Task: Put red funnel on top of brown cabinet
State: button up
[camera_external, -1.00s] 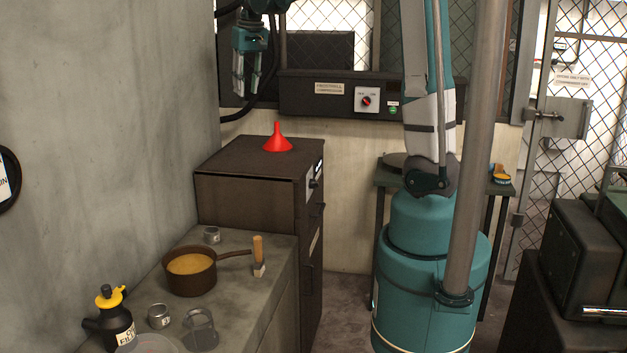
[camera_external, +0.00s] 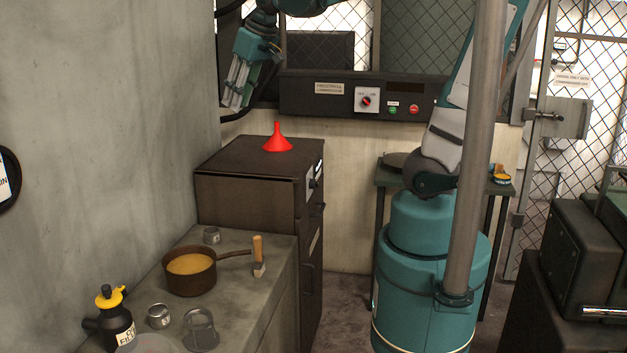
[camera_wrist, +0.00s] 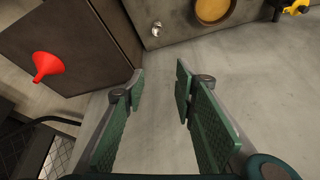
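The red funnel (camera_external: 277,138) stands on top of the brown cabinet (camera_external: 232,160), spout up, near the middle to back right of its top. It also shows in the wrist view (camera_wrist: 46,66), at the left on the cabinet top (camera_wrist: 75,40). My gripper (camera_external: 232,104) hangs tilted above and behind the cabinet's left side, near the wall, apart from the funnel. In the wrist view its two fingers (camera_wrist: 158,85) are spread with nothing between them.
A grey counter (camera_external: 235,262) in front of the cabinet holds a pan (camera_external: 190,274), a brush (camera_external: 258,256), small metal cups (camera_external: 159,316) and a black-and-yellow bottle (camera_external: 112,315). A concrete wall (camera_external: 130,120) rises at the left. A control panel (camera_external: 340,95) is behind the cabinet.

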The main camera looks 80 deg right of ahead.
jog(key=s+a+f+n+t, duration=0.1)
jog(key=s+a+f+n, duration=0.1)
jog(key=s+a, duration=0.4)
jog(key=s+a+f+n+t+y, duration=0.1)
jog(key=s+a+f, duration=0.4)
jog(key=a, duration=0.5)
jog(key=shift+s+f+n+t, duration=0.15)
jog(key=shift+s+n+t, duration=0.35)
jog(key=shift+s, duration=0.4)
